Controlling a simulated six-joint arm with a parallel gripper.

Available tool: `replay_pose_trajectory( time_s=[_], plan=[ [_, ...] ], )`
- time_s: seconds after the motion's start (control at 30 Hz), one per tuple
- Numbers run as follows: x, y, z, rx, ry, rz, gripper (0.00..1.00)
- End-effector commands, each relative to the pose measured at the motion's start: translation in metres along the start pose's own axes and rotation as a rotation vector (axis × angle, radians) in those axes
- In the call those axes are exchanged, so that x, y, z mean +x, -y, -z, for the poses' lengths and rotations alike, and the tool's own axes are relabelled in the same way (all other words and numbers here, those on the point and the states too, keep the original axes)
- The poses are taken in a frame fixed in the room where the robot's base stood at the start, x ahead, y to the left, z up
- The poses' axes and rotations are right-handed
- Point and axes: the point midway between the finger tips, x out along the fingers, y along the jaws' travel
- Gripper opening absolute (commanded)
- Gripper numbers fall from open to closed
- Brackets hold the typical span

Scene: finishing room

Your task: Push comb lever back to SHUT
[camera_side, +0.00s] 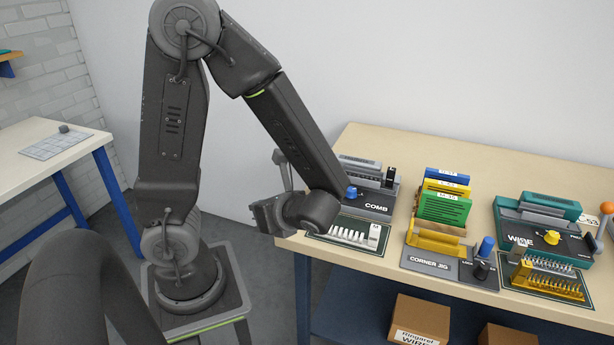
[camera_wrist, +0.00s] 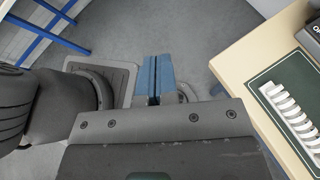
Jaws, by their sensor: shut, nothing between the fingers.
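The grey machine marked COMB (camera_side: 378,207) stands at the left end of the bench. A blue knob (camera_side: 352,192) shows at its left side, close beside my wrist in the picture; I take it to be the comb lever's knob. My wrist hides part of that side, and I cannot read the lever's position or a SHUT mark. My gripper (camera_wrist: 157,62) has its two blue fingers together, empty, over the grey floor in the wrist view. It is left of the bench edge, apart from the COMB machine. The fingers are not clear in the side view.
A dark green mat with a white comb strip (camera_side: 352,235) lies in front of the machine; the strip also shows in the wrist view (camera_wrist: 290,115). The corner jig (camera_side: 430,260) and WIRE machine (camera_side: 545,225) stand to the right.

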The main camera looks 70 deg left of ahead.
Motion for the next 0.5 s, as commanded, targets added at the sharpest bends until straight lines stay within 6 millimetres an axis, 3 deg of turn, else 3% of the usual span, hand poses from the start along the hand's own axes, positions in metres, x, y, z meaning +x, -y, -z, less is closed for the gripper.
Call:
replay_pose_trajectory(
  time_s=[0.2, 0.5],
  plan=[
    [0.019, 0.021, -0.002, 0.406, 0.359, 0.039, 0.0],
    [0.025, 0.06, 0.014, 0.913, 0.842, 0.095, 0.0]
  ],
)
